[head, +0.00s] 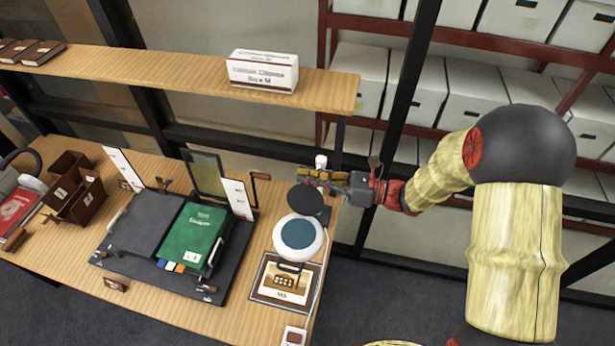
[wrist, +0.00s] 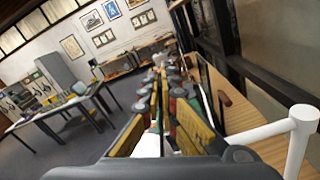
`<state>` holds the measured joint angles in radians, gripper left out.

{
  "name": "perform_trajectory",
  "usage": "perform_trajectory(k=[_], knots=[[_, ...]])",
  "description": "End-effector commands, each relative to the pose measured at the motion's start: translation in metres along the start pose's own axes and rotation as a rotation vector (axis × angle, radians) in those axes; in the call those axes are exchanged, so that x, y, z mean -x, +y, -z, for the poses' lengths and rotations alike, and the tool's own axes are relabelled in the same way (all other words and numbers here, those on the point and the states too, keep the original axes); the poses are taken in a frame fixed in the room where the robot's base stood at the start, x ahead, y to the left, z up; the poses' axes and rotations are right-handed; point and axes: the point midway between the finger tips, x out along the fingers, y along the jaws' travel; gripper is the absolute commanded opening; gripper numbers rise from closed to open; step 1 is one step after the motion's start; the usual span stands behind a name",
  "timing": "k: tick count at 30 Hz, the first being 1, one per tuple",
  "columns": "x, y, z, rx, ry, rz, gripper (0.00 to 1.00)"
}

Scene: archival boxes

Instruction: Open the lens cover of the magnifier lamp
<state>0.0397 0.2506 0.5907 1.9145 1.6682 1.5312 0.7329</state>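The magnifier lamp (head: 299,256) has a round white head with a blue-grey lens face showing. It stands at the right end of the desk in the head view. Its dark round lens cover (head: 305,201) is tilted up at the far side of the head, leaving the lens face exposed. My gripper (head: 306,176) is just beyond the cover's upper edge, coming from the right. I cannot tell whether it touches the cover. In the wrist view my two fingers (wrist: 163,62) run close together, and their gap at the tips is unclear. A white lamp arm (wrist: 301,138) shows at the right.
A dark tray (head: 150,225) with a green book (head: 193,235) lies left of the lamp. A framed card (head: 286,283) lies below it. A shelf (head: 180,75) with a white box (head: 262,72) runs behind. Boxed racks (head: 470,85) stand at the back right.

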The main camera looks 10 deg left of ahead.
Motion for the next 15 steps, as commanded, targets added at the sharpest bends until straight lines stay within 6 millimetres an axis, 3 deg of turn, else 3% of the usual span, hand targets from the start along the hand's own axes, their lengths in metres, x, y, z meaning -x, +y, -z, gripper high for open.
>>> perform_trajectory(k=[7, 15], knots=[[0.0, 0.003, 0.0, 0.021, 0.0, 0.0, 0.0], [0.0, 0.029, 0.001, 0.116, 0.0, 0.0, 0.0]])
